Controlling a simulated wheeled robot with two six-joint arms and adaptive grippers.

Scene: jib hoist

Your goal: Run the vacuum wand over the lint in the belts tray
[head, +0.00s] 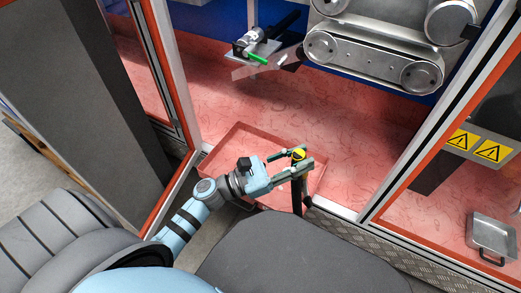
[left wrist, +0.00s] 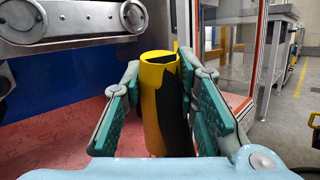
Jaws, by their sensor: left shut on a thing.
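My left gripper (head: 300,160) is shut on the vacuum wand (head: 299,154). The wand has a yellow top, and its black lower part hangs down between the fingers. In the left wrist view the wand's yellow tube (left wrist: 155,105) stands upright between the teal finger pads of my left gripper (left wrist: 168,95). A shallow red tray (head: 224,152) lies under and around the gripper. Fine curly strands mark the red surface, but I cannot pick out single pieces of lint in the tray. The wand's lower end is not clear. My right gripper is not in view.
A belt unit with rollers (head: 372,62) hangs above the red floor (head: 260,100). A small clamp with a green part (head: 257,57) is behind. Orange-edged frame posts (head: 180,80) stand left and right. A metal pan (head: 490,237) sits at far right.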

